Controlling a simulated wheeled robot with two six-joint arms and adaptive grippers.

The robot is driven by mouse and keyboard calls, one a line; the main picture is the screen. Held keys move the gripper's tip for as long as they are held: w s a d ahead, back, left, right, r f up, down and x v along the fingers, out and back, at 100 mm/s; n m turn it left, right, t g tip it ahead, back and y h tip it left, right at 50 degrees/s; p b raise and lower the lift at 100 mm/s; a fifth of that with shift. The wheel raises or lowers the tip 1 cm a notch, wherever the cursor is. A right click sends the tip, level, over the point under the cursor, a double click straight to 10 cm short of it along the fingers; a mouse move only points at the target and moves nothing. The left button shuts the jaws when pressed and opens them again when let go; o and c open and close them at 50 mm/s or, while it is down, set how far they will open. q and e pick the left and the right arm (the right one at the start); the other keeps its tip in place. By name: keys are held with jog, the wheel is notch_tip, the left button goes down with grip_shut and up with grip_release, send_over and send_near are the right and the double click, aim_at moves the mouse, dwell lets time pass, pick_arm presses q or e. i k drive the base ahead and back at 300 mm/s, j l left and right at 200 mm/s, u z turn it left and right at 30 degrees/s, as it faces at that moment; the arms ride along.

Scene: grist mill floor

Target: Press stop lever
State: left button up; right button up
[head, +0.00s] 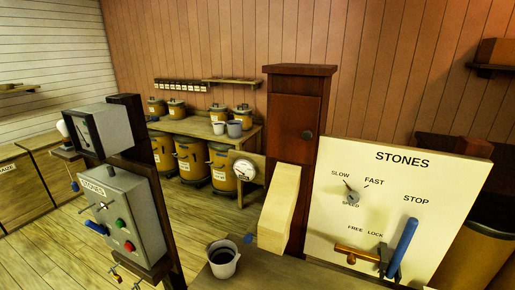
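The stop lever with a long blue handle (402,248) stands nearly upright, tilted a little to the right, on the lower right of the white STONES panel (330,215). The word STOP is printed above it. An orange and brass bar (357,253) lies left of the lever's foot, under the words FREE and LOCK. A speed knob (351,196) sits at the panel's upper left, between SLOW and FAST. Neither of my grippers shows in the head view.
A grey bucket (222,261) stands before a wooden chute (279,208) and a dark red cabinet (297,125). A grey STONES control box (127,215) is on a post at left. Behind, a bench (190,126) holds tins. Open floor lies between.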

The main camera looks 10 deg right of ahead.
aim_at(412, 224)
jog(key=z, duration=1.55)
